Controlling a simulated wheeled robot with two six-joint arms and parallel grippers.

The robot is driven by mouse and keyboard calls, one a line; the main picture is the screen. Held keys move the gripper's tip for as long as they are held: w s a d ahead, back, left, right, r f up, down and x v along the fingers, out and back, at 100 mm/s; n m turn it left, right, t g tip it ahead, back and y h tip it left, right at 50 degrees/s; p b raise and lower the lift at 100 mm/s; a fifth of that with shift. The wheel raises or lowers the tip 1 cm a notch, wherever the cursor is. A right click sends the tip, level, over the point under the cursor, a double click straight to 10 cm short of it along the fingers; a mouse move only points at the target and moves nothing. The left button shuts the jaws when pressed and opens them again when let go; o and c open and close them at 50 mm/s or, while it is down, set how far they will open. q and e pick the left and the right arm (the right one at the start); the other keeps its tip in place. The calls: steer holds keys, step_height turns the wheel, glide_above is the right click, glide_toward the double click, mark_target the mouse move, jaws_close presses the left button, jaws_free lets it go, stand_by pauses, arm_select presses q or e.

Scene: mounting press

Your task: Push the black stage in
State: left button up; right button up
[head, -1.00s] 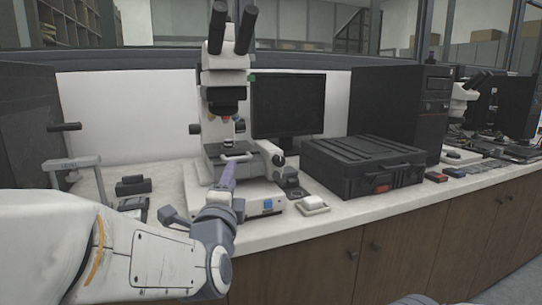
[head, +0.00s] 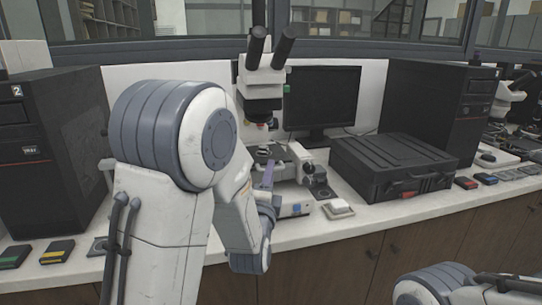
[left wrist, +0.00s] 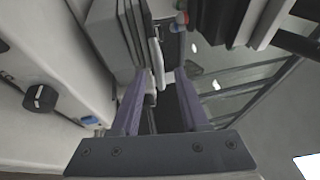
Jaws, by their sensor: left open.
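The white microscope-like press (head: 261,95) stands at the back of the counter with two black eyepieces. Its black stage (head: 266,150) is below the head, partly hidden by my left arm. My left gripper (head: 268,172) is at the front of the stage, with one purple finger visible and the rest hidden. In the left wrist view my open left gripper (left wrist: 160,88) has its two purple fingers on either side of a narrow pale and dark part. Layered dark plates, apparently the stage (left wrist: 133,30), lie just beyond the fingertips. Whether they touch is unclear. My right gripper is out of view.
A black case (head: 395,165) lies right of the press, with a small white-topped item (head: 338,209) in front. A monitor (head: 322,98) stands behind. A black computer tower (head: 45,150) stands at the left. Wood cabinets (head: 330,262) are below the counter.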

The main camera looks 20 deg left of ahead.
mark_target(265, 157)
arm_select(q)
steer(key=shift+p+x, duration=0.3)
steer(key=shift+x, duration=1)
jaws_close()
stand_by(0.5)
